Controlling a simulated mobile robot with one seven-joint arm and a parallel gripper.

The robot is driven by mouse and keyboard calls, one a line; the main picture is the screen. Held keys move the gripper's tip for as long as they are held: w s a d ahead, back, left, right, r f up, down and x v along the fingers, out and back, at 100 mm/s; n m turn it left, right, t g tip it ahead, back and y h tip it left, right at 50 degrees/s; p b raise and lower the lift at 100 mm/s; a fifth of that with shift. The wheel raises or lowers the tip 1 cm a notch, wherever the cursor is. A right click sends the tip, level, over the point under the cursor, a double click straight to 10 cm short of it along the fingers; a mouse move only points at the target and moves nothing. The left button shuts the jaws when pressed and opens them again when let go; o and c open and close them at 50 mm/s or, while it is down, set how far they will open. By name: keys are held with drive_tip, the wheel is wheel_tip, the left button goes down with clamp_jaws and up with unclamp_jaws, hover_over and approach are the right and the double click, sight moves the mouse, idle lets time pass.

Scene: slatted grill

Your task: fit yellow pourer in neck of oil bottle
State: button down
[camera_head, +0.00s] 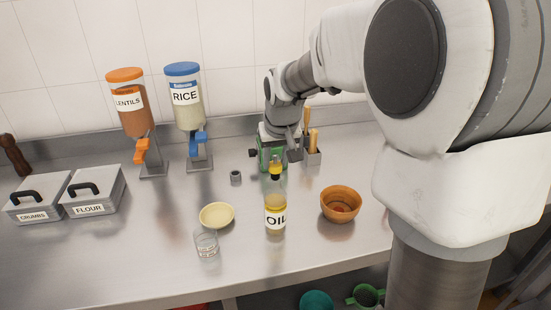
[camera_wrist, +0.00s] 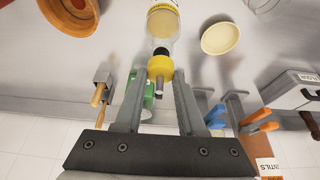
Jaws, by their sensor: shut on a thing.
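The oil bottle (camera_head: 276,190), clear with an "OIL" label and yellow oil low inside, stands upright on the steel counter; it also shows at the top of the wrist view (camera_wrist: 162,22). The yellow pourer (camera_wrist: 159,67) with a dark and grey spout is between the fingertips of my gripper (camera_wrist: 162,74), which is shut on it. In the head view the pourer (camera_head: 275,169) appears at the top of the bottle neck, in line with it. I cannot tell how deep it sits in the neck. My gripper (camera_head: 279,158) is just behind it, partly hidden.
A wooden bowl (camera_head: 341,203) stands right of the bottle; a yellow bowl (camera_head: 217,216) and a glass (camera_head: 206,245) stand left. A green object (camera_head: 265,153) and a utensil holder (camera_head: 312,157) are behind. A small grey cap-like piece (camera_head: 235,176) lies back left. Dispensers stand farther left.

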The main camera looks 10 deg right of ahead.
drive_tip(key=shift+f+b, duration=0.85)
drive_tip(key=shift+f, duration=0.35)
drive_tip(key=shift+c, duration=2.1)
unclamp_jaws()
drive_tip(key=p+v, duration=0.1)
drive_tip(key=v, duration=1.6)
drive_tip(key=shift+r, duration=0.3)
